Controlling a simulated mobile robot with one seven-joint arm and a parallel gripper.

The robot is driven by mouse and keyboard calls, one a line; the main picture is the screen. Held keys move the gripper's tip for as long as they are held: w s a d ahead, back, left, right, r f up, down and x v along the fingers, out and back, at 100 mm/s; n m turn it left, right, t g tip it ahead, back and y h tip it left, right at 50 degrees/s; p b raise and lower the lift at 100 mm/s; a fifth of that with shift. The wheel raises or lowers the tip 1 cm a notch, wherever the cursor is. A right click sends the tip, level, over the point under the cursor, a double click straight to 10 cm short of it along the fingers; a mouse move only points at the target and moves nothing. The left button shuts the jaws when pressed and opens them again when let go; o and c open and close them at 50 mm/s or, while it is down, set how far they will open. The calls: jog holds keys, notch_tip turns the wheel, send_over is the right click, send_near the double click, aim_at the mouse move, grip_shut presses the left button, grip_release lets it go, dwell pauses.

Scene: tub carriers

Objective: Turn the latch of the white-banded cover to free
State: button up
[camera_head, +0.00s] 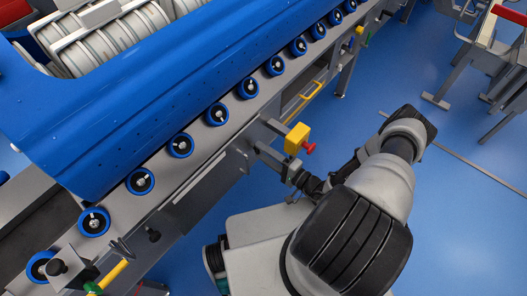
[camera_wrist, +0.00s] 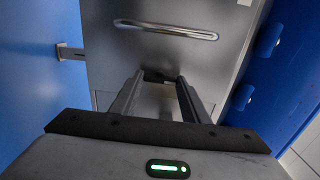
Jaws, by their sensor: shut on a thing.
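In the wrist view my gripper (camera_wrist: 159,78) points at a grey metal panel. Its two fingers are close about a small dark piece (camera_wrist: 157,76) at the panel, which is mostly hidden between the tips. I cannot tell from these frames whether this piece is the latch, or how it is turned. In the head view my arm reaches from the lower right to the side of the roller conveyor, and the gripper's tips are hard to make out there. No white-banded cover can be made out for certain.
A large blue tub (camera_head: 150,85) lies over the conveyor's blue-rimmed rollers (camera_head: 217,114). A yellow box with a red button (camera_head: 298,138) stands out beside my arm. A pale bar handle (camera_wrist: 165,30) crosses the panel above my fingers. Blue floor (camera_head: 455,215) is open at right.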

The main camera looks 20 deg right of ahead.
dwell(0.4)
jog(key=o, duration=1.1)
jog(key=shift+c, duration=0.2)
jog(key=shift+d, duration=0.15)
